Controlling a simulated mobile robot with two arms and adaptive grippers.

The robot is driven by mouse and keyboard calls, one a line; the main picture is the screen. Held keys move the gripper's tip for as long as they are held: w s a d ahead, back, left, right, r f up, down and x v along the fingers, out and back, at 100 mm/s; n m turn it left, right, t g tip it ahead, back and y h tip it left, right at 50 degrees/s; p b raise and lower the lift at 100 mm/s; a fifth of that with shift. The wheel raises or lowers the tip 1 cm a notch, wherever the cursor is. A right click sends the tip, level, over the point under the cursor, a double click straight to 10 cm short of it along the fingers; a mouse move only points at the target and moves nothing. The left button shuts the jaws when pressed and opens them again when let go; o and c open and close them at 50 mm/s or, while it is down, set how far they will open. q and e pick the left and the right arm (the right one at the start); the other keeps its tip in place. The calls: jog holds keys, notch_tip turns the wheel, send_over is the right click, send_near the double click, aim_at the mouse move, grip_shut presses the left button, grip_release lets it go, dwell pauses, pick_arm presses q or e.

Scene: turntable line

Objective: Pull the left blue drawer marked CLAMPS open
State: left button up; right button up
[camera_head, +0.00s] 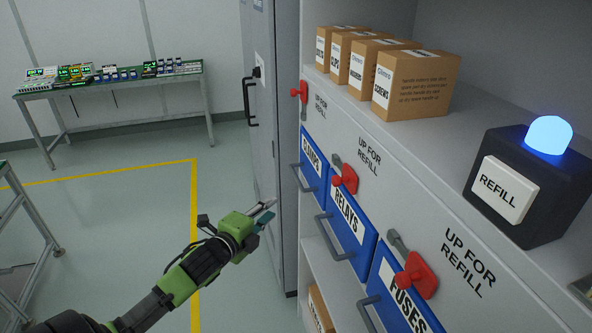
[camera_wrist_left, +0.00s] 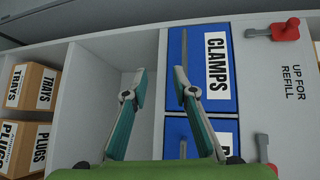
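The blue CLAMPS drawer (camera_head: 312,165) is in the cabinet front, the farthest of the blue drawers in the head view, and looks closed. Its grey bar handle (camera_head: 301,178) sticks out from its front. In the left wrist view the CLAMPS drawer (camera_wrist_left: 222,72) is at upper right, with its handle (camera_wrist_left: 181,74) at its left side. My left gripper (camera_head: 268,212) is open and empty in front of the cabinet, left of the handle in the head view. In the wrist view its fingers (camera_wrist_left: 162,95) are spread, the right one near the handle's lower end; I cannot tell if they touch. My right gripper is not in view.
The RELAYS drawer (camera_head: 347,221) and FUSES drawer (camera_head: 398,297) are beside it, also with bar handles. Red levers (camera_head: 345,179) sit on the panel above. Cardboard boxes (camera_head: 417,84) and a REFILL button box (camera_head: 528,187) stand on top.

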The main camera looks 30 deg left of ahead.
pick_arm(q)
notch_tip(320, 180, up, 4)
jog(key=d+m, duration=0.1)
jog(key=p, duration=0.1)
send_near(296, 176)
jog(key=shift+t+h, duration=0.3)
jog(key=shift+t, duration=0.1)
jog(key=shift+w+a+f+p, duration=0.25)
jog(key=shift+w+f, duration=0.2)
jog(key=shift+w, duration=1.2)
jog(key=shift+w+a+f+p, duration=0.15)
jog(key=shift+w+f+p, duration=0.25)
jog(key=shift+w, duration=1.25)
jog(key=shift+w+a+f+p, duration=0.25)
jog(key=shift+w+f, duration=0.2)
jog(key=shift+w, duration=1.2)
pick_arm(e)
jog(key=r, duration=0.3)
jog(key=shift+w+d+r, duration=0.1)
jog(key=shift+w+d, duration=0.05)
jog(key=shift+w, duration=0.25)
pick_arm(q)
grip_shut()
